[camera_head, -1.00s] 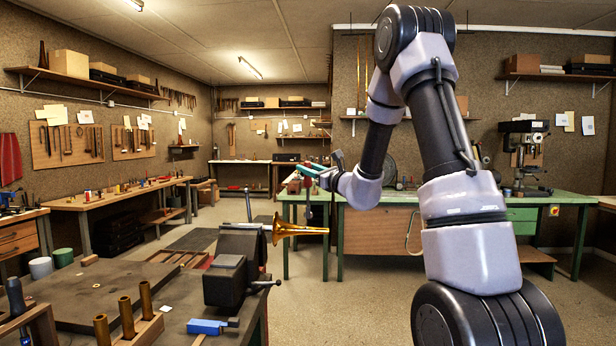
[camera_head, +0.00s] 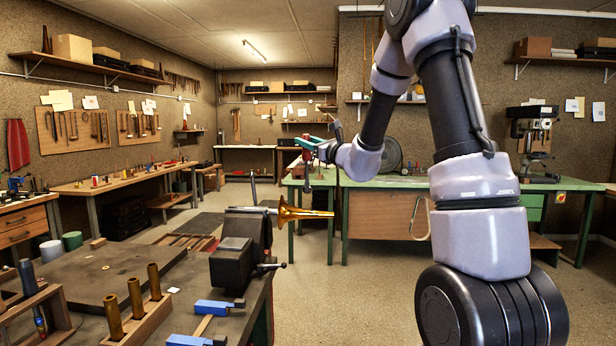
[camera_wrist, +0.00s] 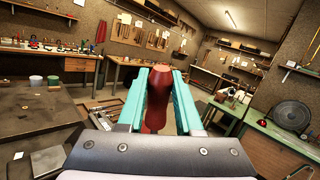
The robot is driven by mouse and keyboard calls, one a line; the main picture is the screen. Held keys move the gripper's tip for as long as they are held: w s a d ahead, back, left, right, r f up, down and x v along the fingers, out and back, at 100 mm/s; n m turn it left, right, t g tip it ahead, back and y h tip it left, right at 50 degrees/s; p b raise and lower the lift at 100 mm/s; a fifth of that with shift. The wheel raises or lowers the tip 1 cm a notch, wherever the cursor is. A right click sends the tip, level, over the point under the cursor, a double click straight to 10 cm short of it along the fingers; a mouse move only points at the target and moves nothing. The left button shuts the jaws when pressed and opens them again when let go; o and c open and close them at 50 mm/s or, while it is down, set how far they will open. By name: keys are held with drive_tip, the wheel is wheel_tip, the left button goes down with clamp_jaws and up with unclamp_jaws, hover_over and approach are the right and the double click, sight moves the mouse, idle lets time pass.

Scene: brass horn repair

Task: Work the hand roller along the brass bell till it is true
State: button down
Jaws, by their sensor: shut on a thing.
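The brass bell (camera_head: 308,214) lies level, its flared rim toward the left, on a rod at a dark vise (camera_head: 240,250) on the near bench. My gripper (camera_head: 310,147) is above the bell in the head view, its teal fingers shut on the hand roller's red handle (camera_head: 306,157). In the wrist view the dark red handle (camera_wrist: 157,100) stands between my fingers (camera_wrist: 166,75). The roller's lower end hangs above the bell, with a visible gap in the head view. The bell is not visible in the wrist view.
The near bench (camera_head: 110,270) carries a wooden block with upright brass tubes (camera_head: 135,298) and blue-handled tools (camera_head: 218,307). A green bench (camera_head: 470,183) with a drill press (camera_head: 532,140) stands behind my arm. Floor between the benches is open.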

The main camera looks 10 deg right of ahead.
sight(305, 161)
drive_tip(key=shift+w+a+r, duration=0.1)
drive_tip(key=shift+a+r, duration=0.1)
drive_tip(key=shift+a, duration=0.2)
drive_tip(key=shift+w+a+r, duration=0.1)
drive_tip(key=shift+a+r, duration=0.05)
drive_tip(key=shift+a, duration=0.25)
drive_tip(key=shift+w+d+f, duration=0.1)
drive_tip(key=shift+w+f, duration=0.15)
drive_tip(key=shift+f, duration=0.7)
drive_tip(key=shift+w+d+f, duration=0.1)
drive_tip(key=shift+w+f, duration=0.15)
drive_tip(key=shift+f, duration=0.7)
drive_tip(key=shift+w+f, duration=0.25)
drive_tip(key=shift+f, duration=0.7)
drive_tip(key=shift+w+f, duration=0.15)
drive_tip(key=shift+f, duration=0.35)
drive_tip(key=shift+d, duration=0.1)
